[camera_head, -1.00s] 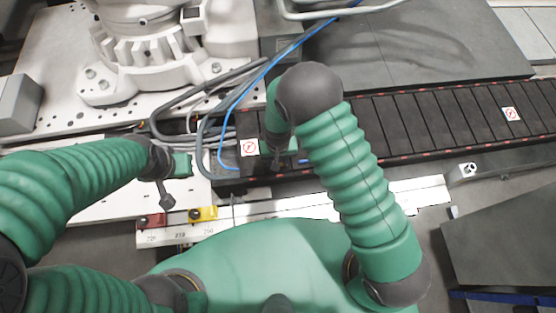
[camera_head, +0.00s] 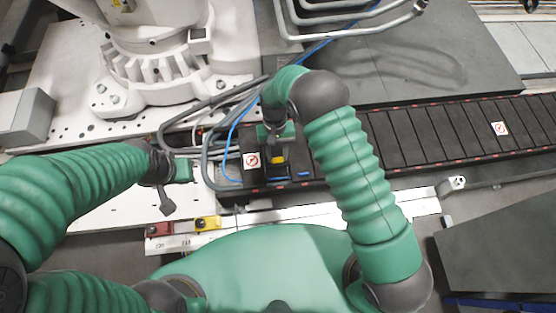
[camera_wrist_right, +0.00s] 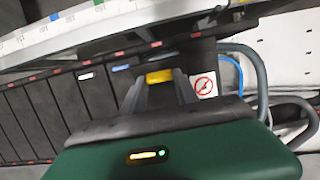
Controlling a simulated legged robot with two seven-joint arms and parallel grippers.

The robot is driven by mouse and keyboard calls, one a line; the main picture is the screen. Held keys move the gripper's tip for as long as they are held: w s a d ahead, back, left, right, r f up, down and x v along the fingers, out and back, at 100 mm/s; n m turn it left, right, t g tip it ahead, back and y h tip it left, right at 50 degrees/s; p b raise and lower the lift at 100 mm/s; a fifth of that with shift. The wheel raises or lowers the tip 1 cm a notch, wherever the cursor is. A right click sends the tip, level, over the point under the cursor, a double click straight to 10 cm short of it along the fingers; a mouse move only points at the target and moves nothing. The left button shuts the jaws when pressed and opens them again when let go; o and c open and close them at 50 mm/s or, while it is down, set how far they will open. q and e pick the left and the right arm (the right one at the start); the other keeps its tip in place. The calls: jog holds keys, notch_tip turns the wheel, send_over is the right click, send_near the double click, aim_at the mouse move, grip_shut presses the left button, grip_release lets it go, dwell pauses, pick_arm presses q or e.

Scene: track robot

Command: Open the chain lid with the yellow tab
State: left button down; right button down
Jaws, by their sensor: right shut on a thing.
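The cable chain (camera_head: 415,138) is a long black segmented track with red marks along its edges. The yellow tab (camera_head: 278,159) is near the chain's left end, on a dark lid. My right gripper (camera_head: 277,153) is just above it. In the right wrist view the yellow tab (camera_wrist_right: 159,76) sits between the two fingertips of my right gripper (camera_wrist_right: 160,84), which is shut on it. A dark gap with blue shows just below the tab in the head view; how far the lid is raised is unclear. My left gripper (camera_head: 166,205) hangs left of the chain; its jaw opening is unclear.
A white robot base (camera_head: 160,75) stands at the back left. Grey and blue cables (camera_head: 225,125) run into the chain's left end, beside a prohibition sticker (camera_head: 252,160). A white rail (camera_head: 300,217) with red and yellow blocks (camera_head: 207,223) lies in front.

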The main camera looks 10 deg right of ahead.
jog(key=shift+w+r+p, duration=0.5)
jog(key=shift+w+r, duration=1.1)
jog(key=shift+w, duration=0.05)
jog(key=c, duration=1.2)
grip_release()
jog(key=shift+c, duration=0.2)
jog(key=o, duration=0.3)
jog(key=shift+w+f, duration=0.1)
jog(key=shift+f, duration=0.1)
jog(key=shift+r, duration=0.2)
jog(key=p+v, duration=0.2)
jog(key=v, duration=1.4)
jog(key=shift+r+p, duration=0.25)
jog(key=shift+p, duration=0.05)
